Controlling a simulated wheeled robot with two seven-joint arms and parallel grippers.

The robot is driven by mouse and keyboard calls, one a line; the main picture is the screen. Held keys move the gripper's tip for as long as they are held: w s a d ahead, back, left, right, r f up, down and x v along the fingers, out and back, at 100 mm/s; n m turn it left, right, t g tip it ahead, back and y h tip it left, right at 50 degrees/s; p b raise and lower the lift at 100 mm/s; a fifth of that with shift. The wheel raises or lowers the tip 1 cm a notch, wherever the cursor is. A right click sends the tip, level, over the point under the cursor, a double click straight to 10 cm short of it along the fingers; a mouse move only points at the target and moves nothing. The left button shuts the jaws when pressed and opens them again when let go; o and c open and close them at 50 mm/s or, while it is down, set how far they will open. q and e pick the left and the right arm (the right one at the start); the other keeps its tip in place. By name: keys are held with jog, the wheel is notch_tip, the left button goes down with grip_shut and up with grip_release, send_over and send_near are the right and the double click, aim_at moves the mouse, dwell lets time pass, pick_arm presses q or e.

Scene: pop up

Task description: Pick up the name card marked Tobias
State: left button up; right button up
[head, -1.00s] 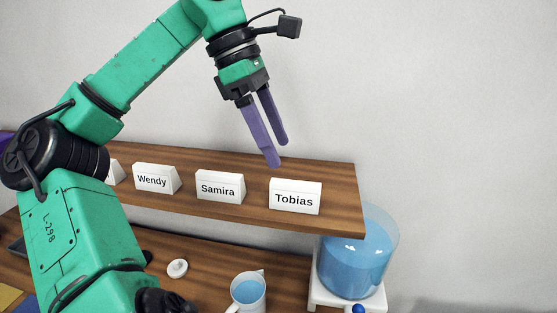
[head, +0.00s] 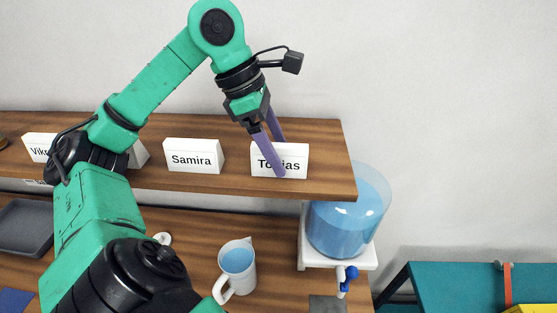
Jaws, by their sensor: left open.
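The white name card marked Tobias (head: 297,163) stands upright at the right end of the wooden shelf (head: 225,182). My left gripper (head: 279,157) reaches down to it from above, with its purple fingers apart. One finger is in front of the card's face and covers part of the lettering. The other finger goes down behind the card's top edge, and its tip is hidden. I cannot tell if either finger touches the card. My right gripper is not in view.
The Samira card (head: 192,156) stands to the left, and another card (head: 40,146) is farther left. Below are a white jug (head: 237,267) with blue liquid and a large blue dispenser (head: 345,222). A grey tray (head: 22,228) lies at the lower left.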

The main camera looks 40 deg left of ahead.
pick_arm(q)
jog(key=shift+d+f, duration=0.25)
jog(key=shift+f, duration=0.05)
jog(key=shift+d+r, duration=0.1)
jog(key=shift+d, duration=0.05)
jog(key=shift+a, duration=0.2)
jog(key=shift+d+f+b, duration=0.1)
jog(key=shift+f+b, duration=0.2)
grip_shut()
